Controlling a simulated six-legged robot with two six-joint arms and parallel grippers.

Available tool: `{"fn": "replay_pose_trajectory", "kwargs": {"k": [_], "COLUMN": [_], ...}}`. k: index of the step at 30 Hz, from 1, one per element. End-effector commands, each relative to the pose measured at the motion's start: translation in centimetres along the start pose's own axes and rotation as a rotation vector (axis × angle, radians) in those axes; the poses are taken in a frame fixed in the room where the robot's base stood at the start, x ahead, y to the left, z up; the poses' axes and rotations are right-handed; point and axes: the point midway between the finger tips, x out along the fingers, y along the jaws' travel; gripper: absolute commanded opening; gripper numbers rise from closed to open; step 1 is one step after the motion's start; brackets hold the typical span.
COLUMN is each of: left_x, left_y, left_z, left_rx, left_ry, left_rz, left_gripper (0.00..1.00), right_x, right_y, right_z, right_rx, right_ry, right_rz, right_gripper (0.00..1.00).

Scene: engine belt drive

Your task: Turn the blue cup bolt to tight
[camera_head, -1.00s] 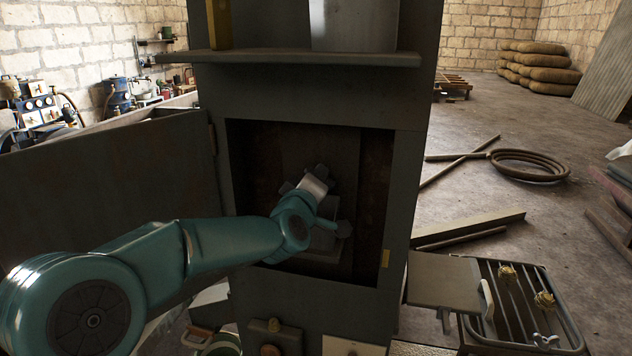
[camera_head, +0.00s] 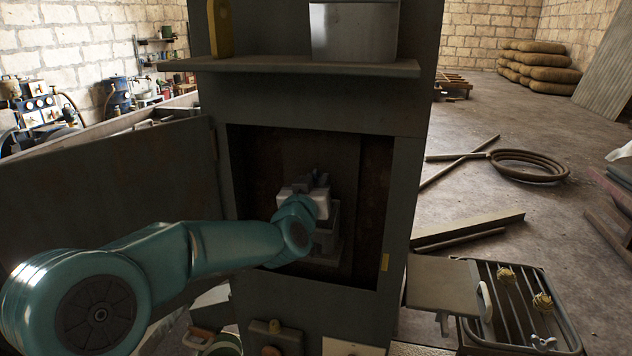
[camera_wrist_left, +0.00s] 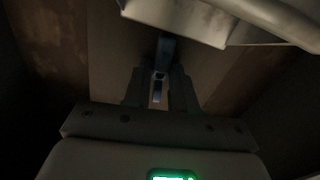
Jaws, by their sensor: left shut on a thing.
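The blue cup bolt (camera_wrist_left: 166,48) shows in the left wrist view as a narrow dark blue piece between my left fingertips, in dim light. My left gripper (camera_wrist_left: 160,76) is shut on it. In the head view my left gripper (camera_head: 318,180) is inside the dark recess of the tall metal housing (camera_head: 405,210), mostly hidden by my teal wrist. The bolt itself cannot be made out clearly there. A grey block (camera_head: 328,240) stands just below the gripper in the recess. My right gripper is not in view.
The housing's open door (camera_head: 110,190) stands left of my arm. A shelf (camera_head: 290,66) juts out above the recess and bears a grey container (camera_head: 354,32). A side plate and wire rack (camera_head: 515,300) stand at the lower right. Pale parts (camera_wrist_left: 180,20) crowd the wrist view's top.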

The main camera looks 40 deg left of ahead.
Motion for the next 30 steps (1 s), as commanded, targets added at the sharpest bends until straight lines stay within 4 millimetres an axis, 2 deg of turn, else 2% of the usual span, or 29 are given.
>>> {"fn": "replay_pose_trajectory", "kwargs": {"k": [9, 24, 25, 27, 30], "left_x": [-0.02, -0.02, -0.02, -0.02, -0.01], "left_y": [0.03, 0.03, 0.03, 0.03, 0.02], "left_z": [0.16, 0.18, 0.19, 0.17, 0.12], "left_rx": [0.103, 0.121, 0.121, 0.121, 0.12], "left_ry": [-0.004, -0.004, -0.004, -0.004, -0.002], "left_rz": [0.001, 0.001, 0.001, 0.001, 0.001], "left_gripper": [0.0, 0.0, 0.29, 0.51, 0.51], "right_x": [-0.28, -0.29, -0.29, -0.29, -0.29], "right_y": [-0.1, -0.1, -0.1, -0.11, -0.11], "right_z": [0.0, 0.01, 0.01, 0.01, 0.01], "right_rx": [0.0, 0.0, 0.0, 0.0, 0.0], "right_ry": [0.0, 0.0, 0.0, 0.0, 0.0], "right_rz": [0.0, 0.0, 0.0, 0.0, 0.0], "right_gripper": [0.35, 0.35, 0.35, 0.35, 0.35]}}
